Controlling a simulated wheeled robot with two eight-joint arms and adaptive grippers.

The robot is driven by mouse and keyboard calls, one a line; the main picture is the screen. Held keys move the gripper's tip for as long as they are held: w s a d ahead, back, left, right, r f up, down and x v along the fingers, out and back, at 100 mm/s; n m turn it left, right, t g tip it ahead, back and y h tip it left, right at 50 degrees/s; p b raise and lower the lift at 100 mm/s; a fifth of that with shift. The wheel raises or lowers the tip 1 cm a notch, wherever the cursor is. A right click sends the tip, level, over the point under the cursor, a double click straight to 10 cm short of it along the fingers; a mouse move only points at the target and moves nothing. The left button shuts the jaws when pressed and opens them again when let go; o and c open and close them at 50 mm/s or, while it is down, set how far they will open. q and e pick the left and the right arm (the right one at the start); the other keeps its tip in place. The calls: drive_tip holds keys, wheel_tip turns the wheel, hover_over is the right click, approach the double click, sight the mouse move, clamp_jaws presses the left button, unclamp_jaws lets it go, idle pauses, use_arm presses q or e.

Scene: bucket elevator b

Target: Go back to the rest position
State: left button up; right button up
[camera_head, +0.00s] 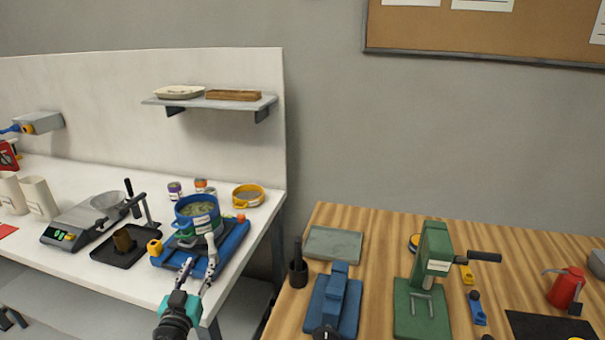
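My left gripper (198,268) shows at the lower left, in front of the white table's right front edge. Its two fingers point away from me and stand apart, with nothing clearly held between them. Beyond the fingertips is a blue pot (197,212) with greenish contents, on a green unit over a blue base (233,243). The right fingertip overlaps the front of this unit in the picture; I cannot tell whether it touches. I cannot make out my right gripper.
A scale (77,227) and a black tray (124,247) stand left of the pot. A wall shelf (210,102) hangs above. A wooden table (384,266) on the right bears a green press (432,268) and a blue device (336,298). A gap separates the tables.

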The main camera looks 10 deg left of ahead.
use_arm(q)
drive_tip(key=s+d+f+m+g+h, duration=0.2)
drive_tip(key=d+g+h, duration=0.1)
drive_tip(key=d, duration=0.6)
drive_tip(key=s+d+f+m+g+h, duration=0.1)
drive_tip(key=s+d+m+g+h, duration=0.15)
drive_tip(key=d, duration=0.75)
drive_tip(key=s+f+n+g+y, duration=0.1)
drive_tip(key=s+f+g, duration=0.1)
drive_tip(key=s, duration=0.4)
drive_tip(key=s+f+n+g+y, duration=0.1)
drive_tip(key=s+f+g, duration=0.1)
drive_tip(key=s, duration=0.4)
drive_tip(key=shift+s+f+g, duration=0.35)
drive_tip(key=shift+g, duration=0.3)
